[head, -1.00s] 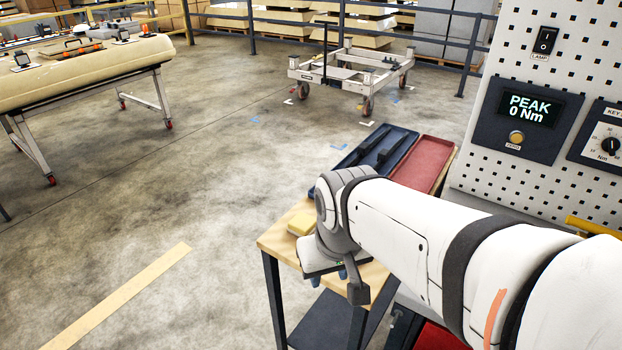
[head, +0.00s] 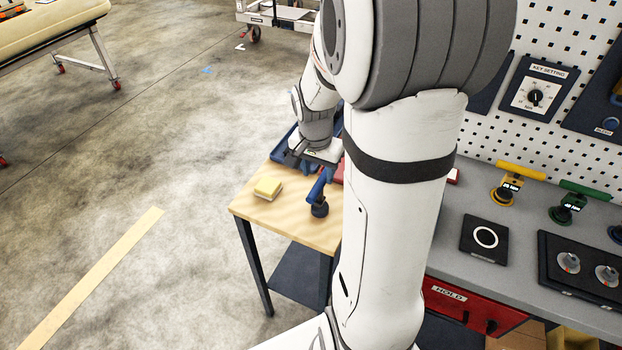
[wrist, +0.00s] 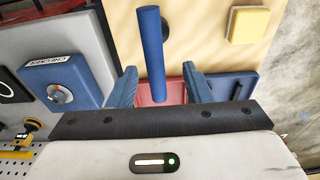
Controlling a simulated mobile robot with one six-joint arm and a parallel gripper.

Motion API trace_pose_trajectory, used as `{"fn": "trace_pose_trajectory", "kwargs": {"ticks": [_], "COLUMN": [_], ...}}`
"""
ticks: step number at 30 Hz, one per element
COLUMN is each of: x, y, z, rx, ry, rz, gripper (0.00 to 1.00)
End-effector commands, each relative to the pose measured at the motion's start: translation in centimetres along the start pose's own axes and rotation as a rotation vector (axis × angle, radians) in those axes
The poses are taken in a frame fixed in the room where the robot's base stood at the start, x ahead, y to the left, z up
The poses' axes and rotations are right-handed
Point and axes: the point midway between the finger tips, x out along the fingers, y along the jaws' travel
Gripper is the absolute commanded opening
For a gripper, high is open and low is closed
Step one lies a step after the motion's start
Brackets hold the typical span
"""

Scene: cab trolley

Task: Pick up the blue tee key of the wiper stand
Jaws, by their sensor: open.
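The blue tee key (head: 320,190) stands on the wooden top of the small stand (head: 250,208), its blue bar raised above a dark round base. In the wrist view the blue bar (wrist: 151,50) runs lengthwise from the top edge down between my two blue fingers. My gripper (head: 317,171) is open just behind the key in the head view. In the wrist view my gripper (wrist: 160,86) shows a gap between the bar and each finger. The base is mostly hidden behind the bar there.
A yellow block (head: 267,188) lies left of the key. A blue tray (head: 285,146) is behind my gripper. On the grey bench at right stand a yellow tee key (head: 520,170) and a green tee key (head: 585,190). Open floor lies left of the stand.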

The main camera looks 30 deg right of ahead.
Motion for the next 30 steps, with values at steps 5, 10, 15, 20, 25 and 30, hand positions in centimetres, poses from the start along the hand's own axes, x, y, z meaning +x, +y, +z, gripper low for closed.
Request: {"fn": "trace_pose_trajectory", "kwargs": {"ticks": [5,10,15,20,25,30], "x": [2.0,4.2,6.2,6.8,6.8,6.8], "y": [0.2,0.8,0.8,0.8,0.8,0.8], "z": [0.1,0.2,0.2,0.2,0.2,0.2], "rx": [-0.001,-0.001,-0.003,-0.002,-0.002,-0.002], "ry": [-0.004,-0.005,-0.003,-0.001,-0.001,-0.001], "rz": [0.003,0.003,0.001,-0.001,-0.001,-0.001], "gripper": [0.45,0.45,0.45,0.45,0.45,0.31]}}
